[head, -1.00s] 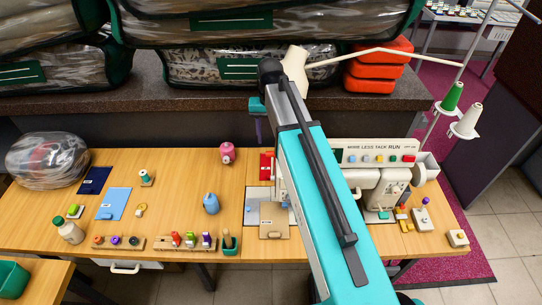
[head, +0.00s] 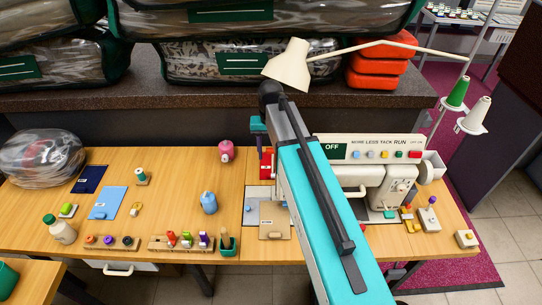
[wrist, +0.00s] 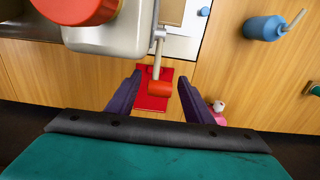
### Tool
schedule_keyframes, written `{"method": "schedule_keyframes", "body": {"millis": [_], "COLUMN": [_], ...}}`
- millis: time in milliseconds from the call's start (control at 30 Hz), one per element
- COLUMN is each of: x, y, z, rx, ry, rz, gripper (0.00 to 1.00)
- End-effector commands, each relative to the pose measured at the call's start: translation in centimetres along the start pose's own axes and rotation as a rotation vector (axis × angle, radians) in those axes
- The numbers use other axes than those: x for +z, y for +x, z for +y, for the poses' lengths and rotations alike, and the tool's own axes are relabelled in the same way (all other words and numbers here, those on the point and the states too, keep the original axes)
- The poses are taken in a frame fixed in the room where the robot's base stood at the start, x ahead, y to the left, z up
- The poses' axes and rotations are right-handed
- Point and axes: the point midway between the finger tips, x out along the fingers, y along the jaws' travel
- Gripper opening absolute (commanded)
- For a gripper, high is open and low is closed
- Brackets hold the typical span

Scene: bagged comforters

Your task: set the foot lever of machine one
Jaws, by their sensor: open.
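Machine one (head: 385,182) is a cream sewing machine at the right of the wooden table in the head view, and my arm hides its left part. In the wrist view, a thin rod with an orange-red cylindrical end (wrist: 160,89), which looks like the foot lever, sticks out from the pale machine body (wrist: 112,32). My gripper (wrist: 159,80) is open, with its purple fingers on either side of the orange-red end. Gaps show on both sides, and I cannot tell if it is at fingertip depth. In the head view only one purple finger (head: 259,139) shows.
A red pad (wrist: 148,101) lies under the rod. A pink bottle (head: 226,151) and a blue bottle (head: 209,203) stand left of the machine. A lamp (head: 289,66) hangs above my arm. The machine's panel reads OFF (head: 331,147).

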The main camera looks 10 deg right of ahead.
Motion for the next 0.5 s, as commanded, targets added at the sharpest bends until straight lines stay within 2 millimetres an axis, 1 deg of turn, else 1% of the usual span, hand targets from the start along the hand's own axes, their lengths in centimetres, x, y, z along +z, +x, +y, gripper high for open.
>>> {"method": "schedule_keyframes", "body": {"millis": [100,433,500], "x": [0.00,-0.01,-0.01], "y": [0.47,0.47,0.47], "z": [0.03,0.07,0.08], "rx": [0.000,0.000,0.000], "ry": [0.000,0.001,0.001], "rz": [0.000,0.000,0.000], "gripper": [0.47,0.47,0.35]}}
